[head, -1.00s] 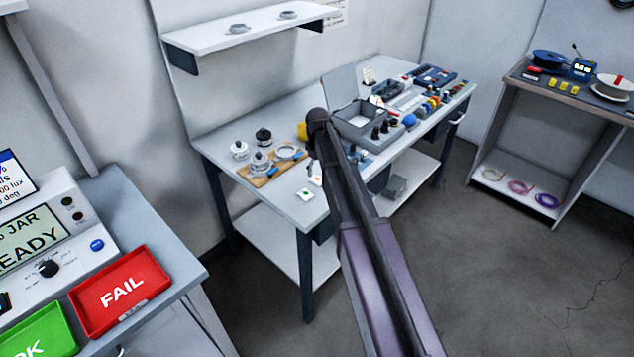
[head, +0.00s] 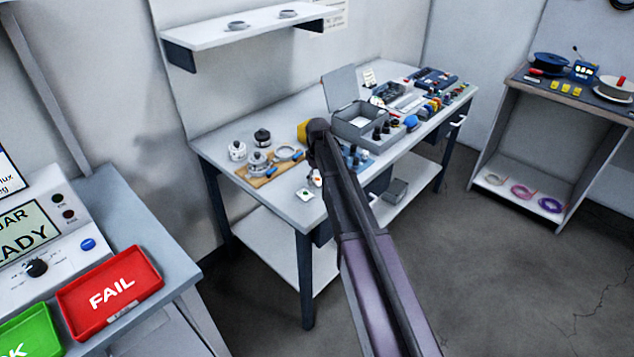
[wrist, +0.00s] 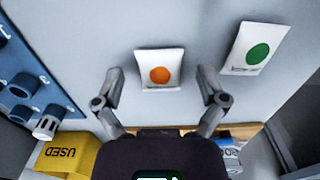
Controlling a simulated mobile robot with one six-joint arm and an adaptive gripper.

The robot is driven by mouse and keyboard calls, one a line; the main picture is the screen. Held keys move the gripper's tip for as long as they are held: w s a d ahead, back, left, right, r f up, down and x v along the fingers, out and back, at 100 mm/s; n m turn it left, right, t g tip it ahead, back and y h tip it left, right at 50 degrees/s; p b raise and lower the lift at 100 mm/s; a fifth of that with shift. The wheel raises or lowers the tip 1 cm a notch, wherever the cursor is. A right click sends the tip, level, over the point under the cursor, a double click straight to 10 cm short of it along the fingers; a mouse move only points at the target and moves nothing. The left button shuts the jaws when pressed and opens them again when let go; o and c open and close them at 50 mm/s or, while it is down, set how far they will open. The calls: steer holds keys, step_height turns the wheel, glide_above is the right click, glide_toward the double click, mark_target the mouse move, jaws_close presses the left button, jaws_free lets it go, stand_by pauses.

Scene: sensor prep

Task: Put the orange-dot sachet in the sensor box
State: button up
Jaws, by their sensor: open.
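The orange-dot sachet (wrist: 160,70) is a small white packet with an orange dot, lying on the pale bench top in the wrist view.
A green-dot sachet (wrist: 250,48) lies to the right of the orange one. A blue holder (wrist: 28,82) and a yellow bin marked USED (wrist: 68,158) are at the left. A wooden board (head: 270,173) carries jars and a dish. Red FAIL (head: 110,293) and green OK (head: 38,338) trays are on another bench.

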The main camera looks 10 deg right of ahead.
mark_target(318, 179)
steer(key=c, duration=1)
steer(key=shift+r, duration=0.15)
step_height(318, 179, up, 3)
steer(key=p, duration=0.3)
steer(key=shift+r+p, duration=0.2)
steer(key=shift+p, duration=0.2)
steer(key=s, duration=0.5)
steer(key=s+r, duration=0.1)
steer(key=s, duration=0.4)
steer(key=s+p, duration=0.1)
steer(key=s, duration=0.5)
steer(key=shift+d+r, duration=0.15)
steer(key=shift+d, duration=0.25)
